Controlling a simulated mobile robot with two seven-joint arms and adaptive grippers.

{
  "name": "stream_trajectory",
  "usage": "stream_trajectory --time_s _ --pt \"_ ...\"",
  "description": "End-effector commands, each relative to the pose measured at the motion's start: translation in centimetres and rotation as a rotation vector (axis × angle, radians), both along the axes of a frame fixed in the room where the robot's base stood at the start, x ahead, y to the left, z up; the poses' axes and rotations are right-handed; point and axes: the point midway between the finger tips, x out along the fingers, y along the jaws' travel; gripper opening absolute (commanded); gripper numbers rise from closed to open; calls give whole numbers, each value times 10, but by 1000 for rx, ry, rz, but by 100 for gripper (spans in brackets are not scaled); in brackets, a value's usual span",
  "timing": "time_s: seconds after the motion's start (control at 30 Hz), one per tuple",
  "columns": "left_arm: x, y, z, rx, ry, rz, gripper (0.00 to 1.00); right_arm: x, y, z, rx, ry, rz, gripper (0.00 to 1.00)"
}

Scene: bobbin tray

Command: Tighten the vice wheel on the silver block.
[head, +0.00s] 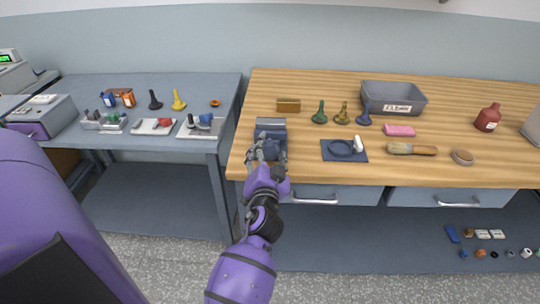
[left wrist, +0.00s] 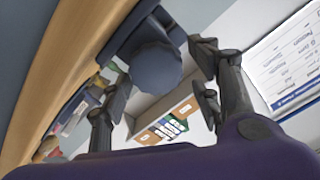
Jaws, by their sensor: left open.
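The blue-grey vice (head: 272,137) stands at the left front edge of the wooden workbench. A lighter grey piece shows at its top; I cannot tell whether this is the silver block or part of the jaws. My left gripper (head: 266,157) is at the front of the vice, with its fingers apart. In the left wrist view, the round dark vice wheel (left wrist: 155,69) lies ahead of the open fingers of this gripper (left wrist: 157,98), one finger to each side. I cannot tell whether either finger touches the wheel. My right gripper is out of view.
A grey table (head: 80,148) with small trays stands left, across a gap.

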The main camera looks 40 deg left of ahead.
Motion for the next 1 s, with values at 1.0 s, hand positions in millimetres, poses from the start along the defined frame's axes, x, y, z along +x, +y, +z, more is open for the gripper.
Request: stream_trajectory --time_s 1.0 --pt "1 -1 89 -4 -3 -7 58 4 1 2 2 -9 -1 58"
